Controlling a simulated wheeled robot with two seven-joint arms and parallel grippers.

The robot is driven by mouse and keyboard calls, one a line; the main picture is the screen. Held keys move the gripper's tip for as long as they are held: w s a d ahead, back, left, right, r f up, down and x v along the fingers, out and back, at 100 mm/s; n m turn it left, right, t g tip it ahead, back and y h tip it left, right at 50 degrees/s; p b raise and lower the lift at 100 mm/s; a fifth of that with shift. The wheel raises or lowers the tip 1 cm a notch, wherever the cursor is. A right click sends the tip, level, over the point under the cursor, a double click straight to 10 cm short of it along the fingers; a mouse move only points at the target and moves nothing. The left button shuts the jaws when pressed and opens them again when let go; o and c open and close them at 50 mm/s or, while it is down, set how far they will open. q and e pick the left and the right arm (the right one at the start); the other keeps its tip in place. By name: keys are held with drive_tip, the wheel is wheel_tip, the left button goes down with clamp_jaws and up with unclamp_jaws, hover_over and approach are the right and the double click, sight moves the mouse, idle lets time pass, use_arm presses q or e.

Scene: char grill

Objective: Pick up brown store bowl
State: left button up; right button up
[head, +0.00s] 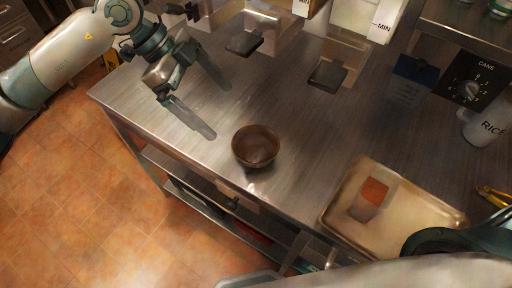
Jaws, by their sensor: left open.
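The brown bowl (255,148) stands upright on the steel table (290,118), near its front edge. It looks empty, with a dark inside. My left gripper (218,110) is over the left part of the table, to the upper left of the bowl and apart from it. Its jaws are spread wide with nothing between them. My right arm comes in at the lower right, but its gripper does not show.
A beige tray (340,192) with a red-topped item (370,197) lies right of the bowl. Dispensers with dark levers (327,75) stand along the back. A white container (487,124) and yellow-handled tool (492,196) are at right. Table around the bowl is clear.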

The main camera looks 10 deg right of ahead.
use_arm(q)
drive_tip(key=p, duration=0.4)
approach(265, 155)
drive_tip(key=shift+a+r, duration=0.2)
drive_tip(key=shift+r, duration=0.2)
drive_tip(key=shift+d+f, duration=0.15)
drive_tip(key=shift+f, duration=0.2)
drive_tip(key=shift+p+x, duration=1.45)
drive_tip(key=shift+x, duration=0.5)
drive_tip(key=shift+s+d+f, duration=0.1)
drive_tip(key=shift+d+f, duration=0.3)
drive_tip(key=shift+f, duration=0.1)
